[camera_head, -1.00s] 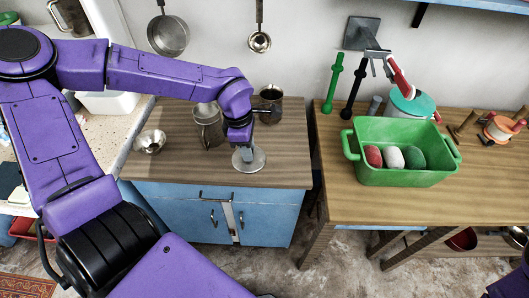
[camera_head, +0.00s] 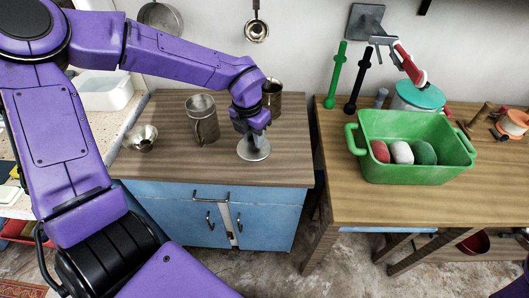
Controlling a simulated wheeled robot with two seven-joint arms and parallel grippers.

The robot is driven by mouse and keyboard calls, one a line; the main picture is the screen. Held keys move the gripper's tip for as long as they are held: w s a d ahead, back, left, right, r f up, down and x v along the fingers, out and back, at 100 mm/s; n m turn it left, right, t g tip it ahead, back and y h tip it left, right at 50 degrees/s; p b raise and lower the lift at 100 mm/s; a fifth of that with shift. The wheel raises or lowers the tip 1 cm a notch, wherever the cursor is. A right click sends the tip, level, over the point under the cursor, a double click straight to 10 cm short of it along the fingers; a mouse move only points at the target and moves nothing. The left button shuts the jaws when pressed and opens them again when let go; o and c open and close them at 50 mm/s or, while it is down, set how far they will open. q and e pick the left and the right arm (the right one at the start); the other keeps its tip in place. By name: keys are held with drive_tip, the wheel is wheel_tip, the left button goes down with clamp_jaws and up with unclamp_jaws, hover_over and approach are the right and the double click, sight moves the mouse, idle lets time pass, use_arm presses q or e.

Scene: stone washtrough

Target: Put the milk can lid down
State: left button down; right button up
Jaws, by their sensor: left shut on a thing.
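The milk can lid (camera_head: 254,151) is a round grey metal disc at the right part of the wooden top of the blue cabinet (camera_head: 160,165). My left gripper (camera_head: 250,133) comes down on it from above and is shut on it; the fingers are mostly hidden by my wrist. The lid looks level and at or very near the top; I cannot tell whether it touches. Only a bit of my right arm shows at the lower right edge; its gripper is out of view.
A metal mug (camera_head: 203,119) stands left of the lid and a dark metal mug (camera_head: 272,95) behind it, partly covered by my wrist. A small metal funnel (camera_head: 143,138) is at the left. A green crate (camera_head: 415,170) stands on the right table. The cabinet top's front is clear.

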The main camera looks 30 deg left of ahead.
sight(265, 145)
use_arm(q)
drive_tip(key=w+f, duration=0.5)
drive_tip(key=shift+w+a+f+p, duration=0.2)
drive_tip(key=shift+w+f+p, duration=0.1)
drive_tip(key=shift+p, duration=0.1)
wheel_tip(265, 145, down, 3)
drive_tip(key=shift+w+f, duration=0.1)
drive_tip(key=shift+f, duration=0.35)
drive_tip(key=c, duration=0.9)
unclamp_jaws()
use_arm(e)
drive_tip(key=shift+w+r, duration=0.1)
drive_tip(key=shift+r, duration=0.65)
use_arm(q)
drive_tip(key=shift+o, duration=0.2)
drive_tip(key=shift+w+r, duration=0.1)
drive_tip(key=shift+r, duration=0.35)
drive_tip(key=r, duration=0.3)
drive_tip(key=s+r, duration=0.1)
drive_tip(key=r, duration=0.7)
drive_tip(key=shift+s+r+b, duration=0.2)
drive_tip(key=shift+s+b, duration=0.1)
drive_tip(key=shift+b, duration=0.05)
use_arm(e)
drive_tip(key=shift+f, duration=0.3)
